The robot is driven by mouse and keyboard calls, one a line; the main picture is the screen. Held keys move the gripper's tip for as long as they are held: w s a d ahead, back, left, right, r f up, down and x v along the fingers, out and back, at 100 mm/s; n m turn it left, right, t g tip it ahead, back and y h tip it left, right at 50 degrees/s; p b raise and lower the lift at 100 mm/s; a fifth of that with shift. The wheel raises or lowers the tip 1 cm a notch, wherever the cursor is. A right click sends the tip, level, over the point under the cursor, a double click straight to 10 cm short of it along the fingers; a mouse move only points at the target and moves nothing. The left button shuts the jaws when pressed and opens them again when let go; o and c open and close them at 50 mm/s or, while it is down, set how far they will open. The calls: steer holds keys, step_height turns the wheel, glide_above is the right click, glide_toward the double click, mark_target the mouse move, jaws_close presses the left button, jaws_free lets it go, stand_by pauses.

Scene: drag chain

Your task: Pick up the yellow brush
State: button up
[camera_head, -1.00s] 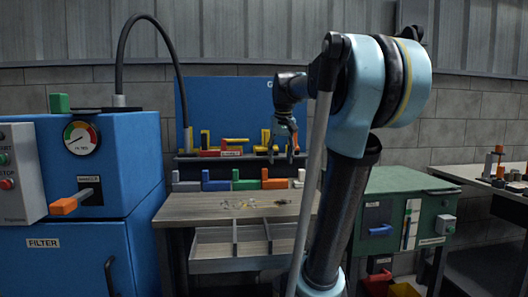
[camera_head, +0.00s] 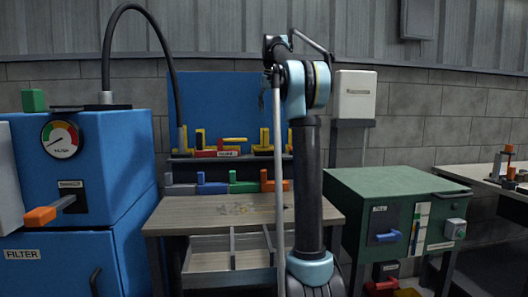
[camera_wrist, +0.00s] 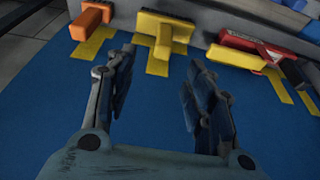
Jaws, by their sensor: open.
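In the head view, several yellow pieces (camera_head: 235,141) stand on the shelf before the blue board; I cannot tell which is this brush. My arm hides the gripper there.
An orange piece (camera_wrist: 92,20) lies left of the brush; another yellow piece (camera_wrist: 237,58) and a red piece (camera_wrist: 262,42) lie right. A wooden bench (camera_head: 180,215) stands below the shelf, between the blue filter cabinet (camera_head: 110,165) and green cabinet (camera_head: 390,185).

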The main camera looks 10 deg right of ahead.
mark_target(266, 138)
steer(key=x, duration=1.2)
steer(key=shift+w+a, duration=0.15)
steer(key=shift+w, duration=0.1)
steer(key=shift+w+a+x, duration=0.1)
steer(key=shift+w+x, duration=0.1)
steer(key=shift+x, duration=1.15)
steer(key=shift+w+a+x, duration=0.1)
steer(key=shift+w+x, duration=0.1)
steer(key=shift+x, duration=1.1)
steer(key=shift+r, duration=0.15)
jaws_close()
